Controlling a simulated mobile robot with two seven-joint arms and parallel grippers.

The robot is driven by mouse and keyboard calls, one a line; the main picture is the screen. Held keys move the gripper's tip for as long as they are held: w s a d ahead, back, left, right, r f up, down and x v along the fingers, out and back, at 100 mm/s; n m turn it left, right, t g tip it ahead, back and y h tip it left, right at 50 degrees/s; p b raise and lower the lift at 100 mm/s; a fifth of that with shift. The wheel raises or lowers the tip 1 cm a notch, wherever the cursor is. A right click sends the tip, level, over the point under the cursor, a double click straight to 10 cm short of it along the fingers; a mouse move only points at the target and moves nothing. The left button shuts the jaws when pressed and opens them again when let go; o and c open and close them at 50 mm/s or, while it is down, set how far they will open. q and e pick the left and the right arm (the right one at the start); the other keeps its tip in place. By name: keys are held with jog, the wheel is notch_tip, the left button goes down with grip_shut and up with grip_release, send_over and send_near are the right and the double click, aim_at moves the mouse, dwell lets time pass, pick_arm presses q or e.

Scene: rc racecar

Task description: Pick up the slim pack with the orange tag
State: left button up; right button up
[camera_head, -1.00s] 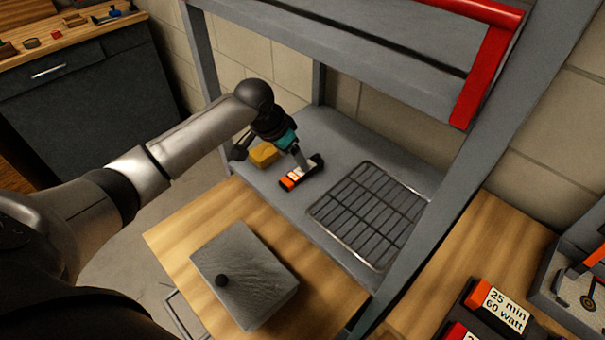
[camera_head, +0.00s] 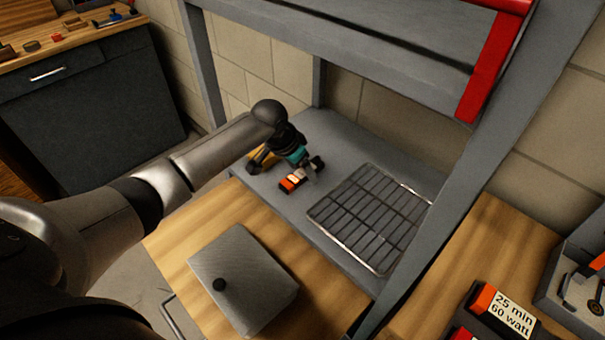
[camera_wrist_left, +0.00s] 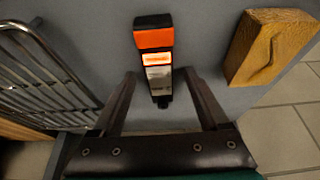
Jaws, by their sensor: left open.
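The slim pack with the orange tag (camera_head: 293,179) lies on the grey shelf. In the left wrist view the pack (camera_wrist_left: 153,40) is black with an orange band and a pale label, and its near end lies between the finger tips. My left gripper (camera_head: 308,172) is at the pack, over the shelf. In the left wrist view its fingers (camera_wrist_left: 160,78) are open, one on each side of the pack's near part, with gaps visible. Whether the fingers are level with the pack is hard to tell. My right gripper is not in view.
A wire rack (camera_head: 368,215) lies on the shelf right of the pack. A yellow-brown block (camera_wrist_left: 268,45) sits on the other side, near the shelf edge. A grey lidded box (camera_head: 243,278) stands on the wooden board in front. A grey frame post (camera_head: 455,180) rises at right.

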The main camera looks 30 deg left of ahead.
pick_arm(q)
jog(key=shift+f, duration=0.15)
jog(key=shift+c, duration=0.3)
grip_shut()
dwell(0.3)
